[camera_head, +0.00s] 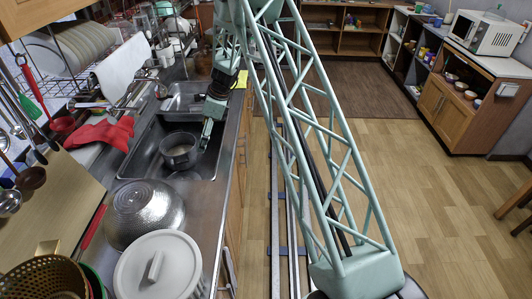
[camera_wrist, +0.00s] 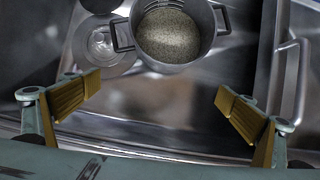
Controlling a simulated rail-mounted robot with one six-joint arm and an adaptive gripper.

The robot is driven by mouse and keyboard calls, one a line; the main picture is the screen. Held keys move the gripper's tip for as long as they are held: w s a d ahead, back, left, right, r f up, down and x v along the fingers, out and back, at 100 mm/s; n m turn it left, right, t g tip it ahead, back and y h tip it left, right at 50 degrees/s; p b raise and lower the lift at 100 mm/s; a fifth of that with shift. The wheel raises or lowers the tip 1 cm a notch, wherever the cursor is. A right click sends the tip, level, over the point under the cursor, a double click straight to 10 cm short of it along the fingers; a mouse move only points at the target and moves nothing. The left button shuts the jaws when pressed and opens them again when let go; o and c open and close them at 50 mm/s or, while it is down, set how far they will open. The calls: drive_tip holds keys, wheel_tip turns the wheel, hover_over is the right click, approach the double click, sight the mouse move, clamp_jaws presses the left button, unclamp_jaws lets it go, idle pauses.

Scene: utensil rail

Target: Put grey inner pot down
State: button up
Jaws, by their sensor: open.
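The grey inner pot (camera_wrist: 173,35) stands in the metal sink basin, with two side handles and a pale grainy content that shows in the wrist view. In the head view the pot (camera_head: 180,150) sits upright in the near basin. My gripper (camera_wrist: 158,97) is open and empty. Its two fingers with golden pads are spread wide, with the pot ahead of them and apart from them. In the head view my gripper (camera_head: 208,138) is at the right of the pot, above the sink's right side. Its fingertips are too small to make out there.
A glass lid (camera_wrist: 103,45) lies left of the pot in the basin. A hammered metal bowl (camera_head: 145,212) and a white lid (camera_head: 158,266) stand on the near counter. A red cloth (camera_head: 100,132) lies left of the sink, below the dish rack (camera_head: 75,55). The sink's right rim is close to my gripper.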

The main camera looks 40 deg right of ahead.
drive_tip(key=s+a+r+n, duration=0.3)
drive_tip(key=s+r, duration=0.2)
drive_tip(key=r, duration=0.5)
drive_tip(key=s+a+r+n, duration=0.2)
drive_tip(key=s+r+n, duration=0.15)
drive_tip(key=r, duration=0.75)
drive_tip(key=s+a+r+n+h, duration=0.1)
drive_tip(key=s+a+r+n, duration=0.2)
drive_tip(key=s+r, duration=0.5)
drive_tip(key=s+a+r+n, duration=0.2)
drive_tip(key=s+r+n, duration=0.1)
drive_tip(key=s+r, duration=0.5)
drive_tip(key=s+a+r+n, duration=0.2)
drive_tip(key=s+r+n, duration=0.3)
drive_tip(key=s, duration=0.8)
drive_tip(key=s+d+r+n+t+h, duration=0.1)
drive_tip(key=s+n, duration=0.6)
drive_tip(key=s, duration=2.1)
drive_tip(key=shift+s+d+r+h, duration=0.25)
drive_tip(key=shift+d+r+h, duration=0.25)
drive_tip(key=shift+r+h, duration=0.4)
drive_tip(key=shift+w, duration=0.1)
